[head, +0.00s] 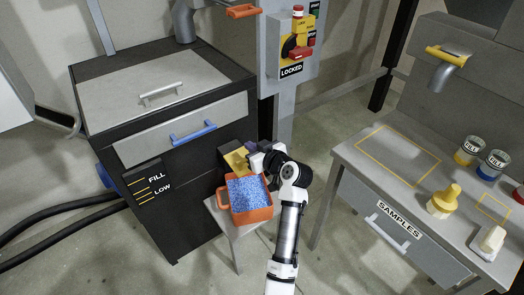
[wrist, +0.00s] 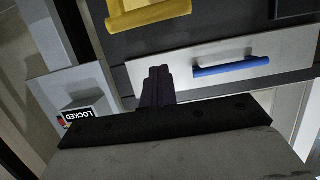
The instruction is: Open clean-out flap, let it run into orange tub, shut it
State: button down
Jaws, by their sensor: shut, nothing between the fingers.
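The yellow clean-out flap (head: 237,160) is at the lower right of the black machine, just above the back of the orange tub (head: 252,216). A yellow part, apparently the flap (wrist: 150,14), shows at the top of the wrist view. The tub is filled with blue granules (head: 248,193). My gripper (wrist: 157,80) is shut and empty, its dark fingers together, apart from the yellow part in the wrist view. In the head view my gripper (head: 255,150) is beside the flap, partly hidden by my wrist. I cannot tell whether the flap is fully shut.
The tub stands on a small grey stand (head: 222,217). The machine front has a blue-handled drawer (head: 193,133). A control box (head: 292,48) marked LOCKED is behind.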

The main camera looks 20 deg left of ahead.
jog(key=shift+f, duration=2)
jog(key=shift+f, duration=0.1)
